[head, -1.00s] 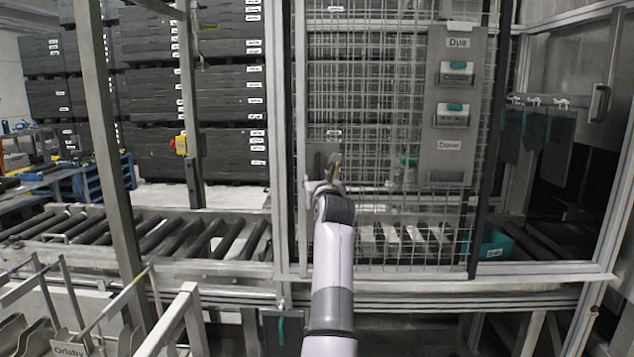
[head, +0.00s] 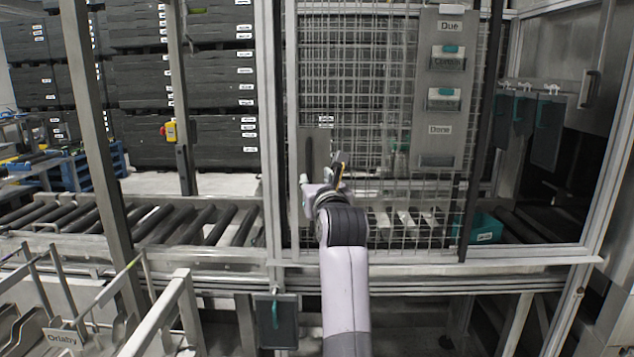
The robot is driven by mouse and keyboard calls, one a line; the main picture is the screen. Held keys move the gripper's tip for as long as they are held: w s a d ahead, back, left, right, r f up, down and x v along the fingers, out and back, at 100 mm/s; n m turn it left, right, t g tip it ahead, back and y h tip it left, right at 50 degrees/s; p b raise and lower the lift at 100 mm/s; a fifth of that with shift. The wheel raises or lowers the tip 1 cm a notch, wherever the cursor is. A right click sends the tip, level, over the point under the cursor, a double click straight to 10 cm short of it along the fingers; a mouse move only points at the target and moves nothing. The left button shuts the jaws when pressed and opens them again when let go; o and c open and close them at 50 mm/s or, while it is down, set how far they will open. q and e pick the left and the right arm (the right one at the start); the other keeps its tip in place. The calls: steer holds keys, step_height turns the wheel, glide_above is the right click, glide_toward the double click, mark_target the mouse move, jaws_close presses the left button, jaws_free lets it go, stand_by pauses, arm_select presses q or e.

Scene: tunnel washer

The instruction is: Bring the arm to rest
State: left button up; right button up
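My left arm reaches up from the bottom middle of the head view. Its gripper (head: 338,176) points away from me, in front of the wire mesh gate (head: 365,80) and just right of a grey plate with a dark vertical handle (head: 309,160). I cannot tell whether the fingers touch the gate. My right gripper is not in view.
A roller conveyor (head: 150,222) runs on the left behind a metal post (head: 98,150). A board labelled Due and Done (head: 447,90) hangs on the mesh. Dark clipboards hang at right (head: 548,132) and below the rail (head: 277,322). A teal bin (head: 484,229) sits behind the frame.

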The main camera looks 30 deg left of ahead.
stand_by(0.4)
